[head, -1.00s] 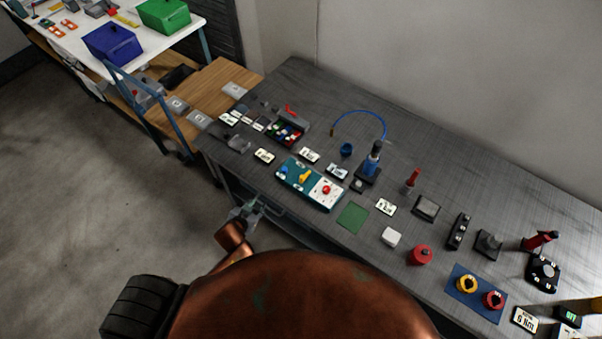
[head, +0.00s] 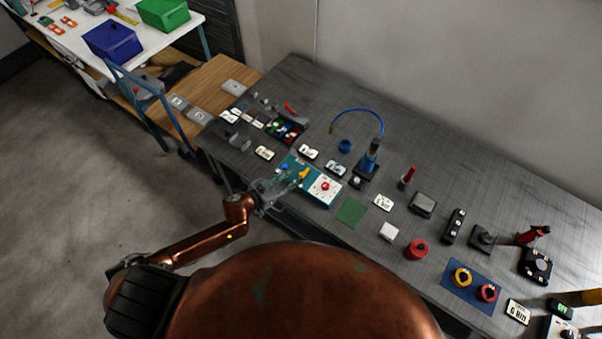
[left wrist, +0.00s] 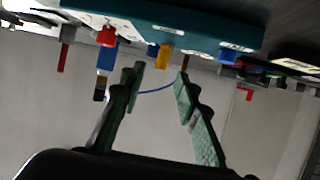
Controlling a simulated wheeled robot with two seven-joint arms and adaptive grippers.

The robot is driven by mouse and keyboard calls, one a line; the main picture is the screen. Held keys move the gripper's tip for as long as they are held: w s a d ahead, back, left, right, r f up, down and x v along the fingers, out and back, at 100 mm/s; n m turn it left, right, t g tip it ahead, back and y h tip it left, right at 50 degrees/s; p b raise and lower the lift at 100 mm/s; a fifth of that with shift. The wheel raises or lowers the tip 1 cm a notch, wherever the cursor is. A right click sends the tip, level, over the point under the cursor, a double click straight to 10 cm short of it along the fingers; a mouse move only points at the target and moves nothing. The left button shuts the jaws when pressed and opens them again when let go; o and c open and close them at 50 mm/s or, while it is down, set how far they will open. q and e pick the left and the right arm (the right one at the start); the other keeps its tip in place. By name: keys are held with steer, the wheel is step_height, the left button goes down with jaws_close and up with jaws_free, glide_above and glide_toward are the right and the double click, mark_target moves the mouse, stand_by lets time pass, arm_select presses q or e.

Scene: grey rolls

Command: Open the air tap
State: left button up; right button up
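A teal panel (head: 322,201) lies near the front edge of the grey bench, carrying a blue knob (head: 284,167), a yellow lever (head: 304,174) and a red button (head: 325,186) on a white plate. Labels are too small to read, so I cannot tell for sure which is the air tap. My left gripper (head: 294,183) is over the panel's front edge, partly hiding it, with fingers towards the yellow lever. In the left wrist view, which is upside down, the open fingers (left wrist: 158,78) are empty and the yellow lever (left wrist: 163,56) appears between and beyond their tips. My right gripper is not in view.
A tray of coloured parts (head: 286,129) is behind left. Open floor lies left of the bench.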

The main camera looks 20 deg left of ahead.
mark_target(301, 173)
arm_select(q)
steer(key=shift+x, duration=2.8)
steer(key=shift+c, duration=0.4)
jaws_close()
